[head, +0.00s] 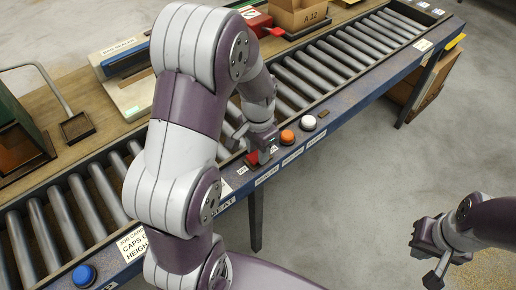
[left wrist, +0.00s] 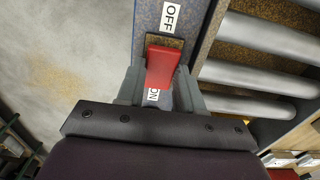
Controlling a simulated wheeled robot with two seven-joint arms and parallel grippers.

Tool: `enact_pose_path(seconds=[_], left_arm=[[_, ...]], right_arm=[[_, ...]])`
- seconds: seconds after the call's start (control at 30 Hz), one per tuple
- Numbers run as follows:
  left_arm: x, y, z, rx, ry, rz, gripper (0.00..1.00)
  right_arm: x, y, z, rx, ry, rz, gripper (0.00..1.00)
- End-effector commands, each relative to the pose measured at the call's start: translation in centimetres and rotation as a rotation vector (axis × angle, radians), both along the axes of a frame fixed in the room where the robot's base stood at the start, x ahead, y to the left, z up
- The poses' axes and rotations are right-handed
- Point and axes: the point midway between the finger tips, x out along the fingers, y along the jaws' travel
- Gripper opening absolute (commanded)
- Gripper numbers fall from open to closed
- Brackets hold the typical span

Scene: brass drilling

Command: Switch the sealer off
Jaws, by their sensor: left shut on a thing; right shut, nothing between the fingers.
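The sealer's switch has a red lever (left wrist: 160,66) on the blue front rail, between an OFF label (left wrist: 170,16) and an ON label (left wrist: 153,96). My left gripper (left wrist: 159,88) is shut on the lever, one finger on each side, and partly covers the ON label. I cannot tell which way the lever is set. In the head view the red lever (head: 252,158) shows partly beside my left gripper (head: 261,148). My right gripper (head: 429,262) is shut and empty, over the floor at the lower right, away from the rail.
An orange button (head: 287,137) and a white button (head: 309,122) are to the right of the switch; a blue button (head: 84,275) is at lower left. The roller conveyor (head: 340,58) runs behind the rail. A cardboard box (head: 298,14) stands beyond. Floor in front is clear.

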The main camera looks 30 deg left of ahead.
Motion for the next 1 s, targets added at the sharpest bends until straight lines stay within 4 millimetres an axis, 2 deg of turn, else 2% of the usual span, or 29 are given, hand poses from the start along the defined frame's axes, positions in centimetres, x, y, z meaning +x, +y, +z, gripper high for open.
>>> enact_pose_path(seconds=[0.07, 0.1, 0.37, 0.47, 0.57, 0.8, 1.0], left_arm=[[0.1, 0.0, 0.1, 0.000, -0.002, 0.000, 0.06], [0.1, 0.0, 0.1, 0.000, -0.002, 0.000, 0.46], [0.0, 0.0, 0.0, 0.001, -0.001, 0.000, 0.47], [0.1, 0.0, 0.7, 0.000, -0.002, 0.000, 0.47], [0.1, 0.0, 2.7, 0.000, -0.007, 0.000, 0.47], [0.1, 0.0, 9.3, 0.001, -0.007, 0.000, 0.47], [0.1, 0.0, 12.3, 0.000, -0.004, 0.000, 0.47]], right_arm=[[0.0, 0.0, 0.0, 0.000, 0.000, 0.000, 0.00], [0.0, 0.0, 0.0, 0.000, 0.000, 0.000, 0.00], [0.0, 0.0, 0.0, 0.000, 0.000, 0.000, 0.00], [0.0, 0.0, 0.2, 0.000, 0.000, 0.000, 0.00], [0.0, 0.0, 0.6, 0.000, 0.000, 0.000, 0.00], [0.0, 0.0, 1.7, 0.000, 0.000, 0.000, 0.00], [0.0, 0.0, 2.0, 0.000, 0.000, 0.000, 0.00]])
